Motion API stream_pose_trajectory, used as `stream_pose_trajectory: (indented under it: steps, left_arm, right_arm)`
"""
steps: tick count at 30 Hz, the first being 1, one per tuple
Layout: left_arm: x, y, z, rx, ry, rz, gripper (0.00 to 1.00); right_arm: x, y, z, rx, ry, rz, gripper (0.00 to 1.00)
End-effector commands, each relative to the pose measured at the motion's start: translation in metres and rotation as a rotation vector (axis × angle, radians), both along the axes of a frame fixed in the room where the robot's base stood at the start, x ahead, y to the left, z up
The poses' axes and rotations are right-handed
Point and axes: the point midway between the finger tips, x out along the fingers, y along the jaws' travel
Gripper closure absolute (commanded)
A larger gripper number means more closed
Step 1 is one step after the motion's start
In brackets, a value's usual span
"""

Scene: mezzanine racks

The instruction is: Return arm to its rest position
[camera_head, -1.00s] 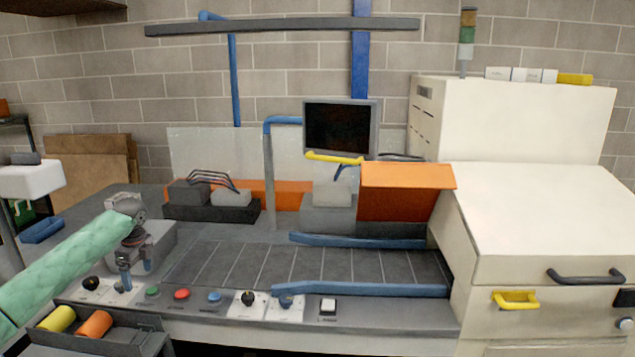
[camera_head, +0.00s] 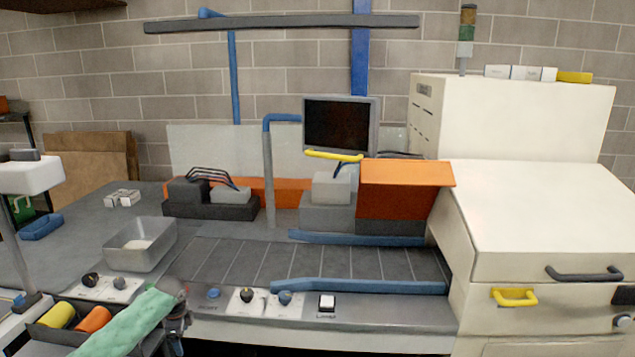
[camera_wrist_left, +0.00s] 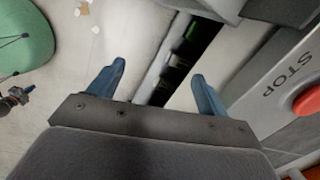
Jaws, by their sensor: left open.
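My left arm, in a green sleeve (camera_head: 125,328), comes in from the lower left of the head view. Its dark wrist is low, at the front edge of the control panel, and the fingertips cannot be made out there. In the left wrist view my left gripper (camera_wrist_left: 158,82) is open, its two blue fingers apart with nothing between them. A red button (camera_wrist_left: 308,103) on a panel marked STOP is to the right of the fingers. My right gripper is not in view.
A grey bin (camera_head: 120,260) with something pale inside stands behind the panel's knobs. A dark tray (camera_head: 63,342) with yellow and orange cylinders is beside my arm. A slatted conveyor (camera_head: 310,262), blue rails and a cream machine (camera_head: 560,215) lie to the right.

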Motion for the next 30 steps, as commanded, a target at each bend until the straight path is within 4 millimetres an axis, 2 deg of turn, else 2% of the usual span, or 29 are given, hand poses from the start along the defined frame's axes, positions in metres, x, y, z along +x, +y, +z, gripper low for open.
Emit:
stream_pose_trajectory:
  steps: [1,3,8,14,18,23,30]
  left_arm:
    - [-0.009,-0.013,-0.027,-0.016,-0.002,0.028,0.22]
    - [-0.021,-0.026,-0.058,-0.030,-0.012,0.071,0.22]
    - [-0.051,-0.056,-0.126,-0.068,-0.035,0.177,0.22]
    - [-0.101,-0.091,-0.208,-0.114,-0.054,0.317,0.22]
    - [-0.143,-0.114,-0.260,-0.145,-0.062,0.420,0.22]
    - [-0.198,-0.138,-0.317,-0.175,-0.068,0.542,0.22]
    - [-0.292,-0.170,-0.390,-0.210,-0.069,0.732,0.22]
  right_arm:
    - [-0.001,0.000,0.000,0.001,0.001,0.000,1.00]
    - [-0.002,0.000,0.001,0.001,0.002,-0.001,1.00]
    - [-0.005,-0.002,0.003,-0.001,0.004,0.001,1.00]
    - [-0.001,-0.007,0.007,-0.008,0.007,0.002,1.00]
    - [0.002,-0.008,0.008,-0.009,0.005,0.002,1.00]
    - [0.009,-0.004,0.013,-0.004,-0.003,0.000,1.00]
    - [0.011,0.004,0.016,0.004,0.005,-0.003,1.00]
